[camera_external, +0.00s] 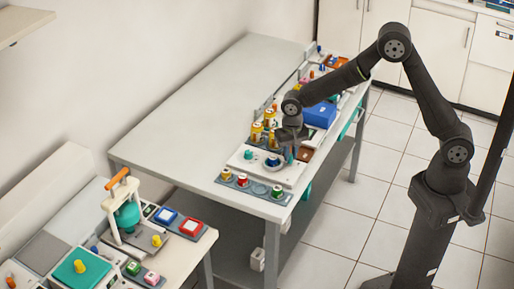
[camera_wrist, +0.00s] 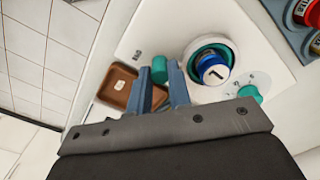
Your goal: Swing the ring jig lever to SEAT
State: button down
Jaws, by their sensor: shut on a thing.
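In the wrist view the ring jig is a white plate (camera_wrist: 160,28) with a teal ring (camera_wrist: 226,50) on it, and a blue-and-white cap (camera_wrist: 213,70) sits inside the ring. A teal cylindrical handle (camera_wrist: 159,70), which looks like the lever's grip, stands left of the ring. My gripper (camera_wrist: 158,80) is shut on this handle, one blue-grey finger on each side. The lever's arm and any SEAT lettering cannot be made out. In the external view my gripper (camera_external: 289,152) reaches down at the right end of the white jig plate (camera_external: 262,175).
A brown tray (camera_wrist: 117,88) lies left of the handle. A teal knob (camera_wrist: 250,92) on a round dial is at the right. Coloured jars (camera_external: 242,180) stand along the front edge, with yellow jars (camera_external: 257,133) behind. The left of the table (camera_external: 200,110) is clear.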

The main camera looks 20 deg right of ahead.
jog(key=shift+s, duration=0.15)
jog(key=s+m, duration=0.1)
jog(key=m, duration=0.2)
jog(key=shift+s+a+m, duration=0.35)
jog(key=shift+m, duration=0.05)
jog(key=m, duration=0.1)
jog(key=s+a+m, duration=0.1)
jog(key=m, duration=0.1)
jog(key=shift+s+a+m, duration=0.15)
jog(key=shift+s+m, duration=0.1)
jog(key=shift+m, duration=0.05)
jog(key=m, duration=0.1)
jog(key=s+a+m, duration=0.1)
jog(key=m, duration=0.1)
jog(key=shift+a, duration=0.3)
jog(key=shift+s+a+m, duration=0.15)
jog(key=shift+a+m, duration=0.25)
jog(key=shift+m, duration=0.5)
jog(key=shift+s+a+m, duration=0.1)
jog(key=shift+a+m, duration=0.25)
jog(key=shift+m, duration=0.55)
jog(key=c, duration=1.3)
grip_release()
